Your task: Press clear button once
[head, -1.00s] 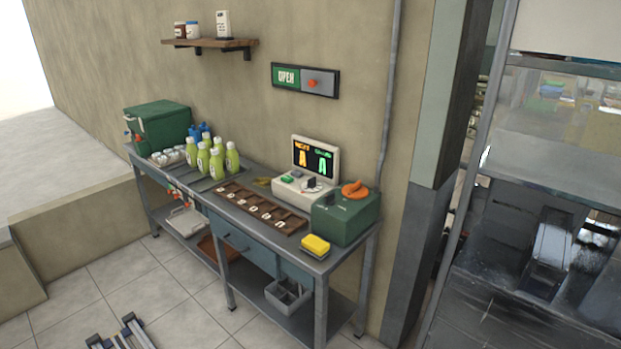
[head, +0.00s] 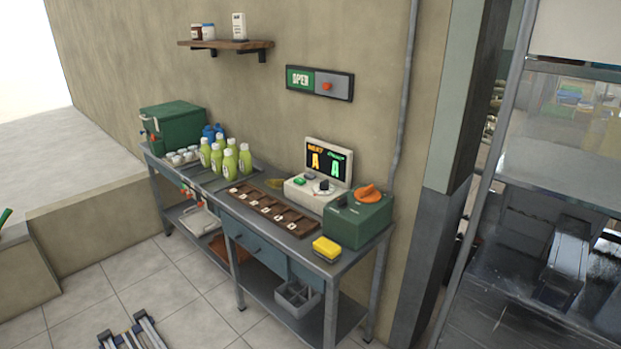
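A white console (head: 305,194) with an upright dark screen (head: 328,160) stands on the workbench against the wall. The screen shows orange content on the left and green content on the right. The console's sloping top has a green button (head: 299,182), a dark knob (head: 324,187) and other small controls. Their labels are too small to read, so I cannot tell which control is the clear button. My gripper is not in view.
A green box (head: 354,222) with an orange knob stands right of the console, near a yellow sponge (head: 327,247). A dark slotted tray (head: 270,210) lies in front. Several green bottles (head: 230,165) stand left. An OPEN sign (head: 320,82) hangs above.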

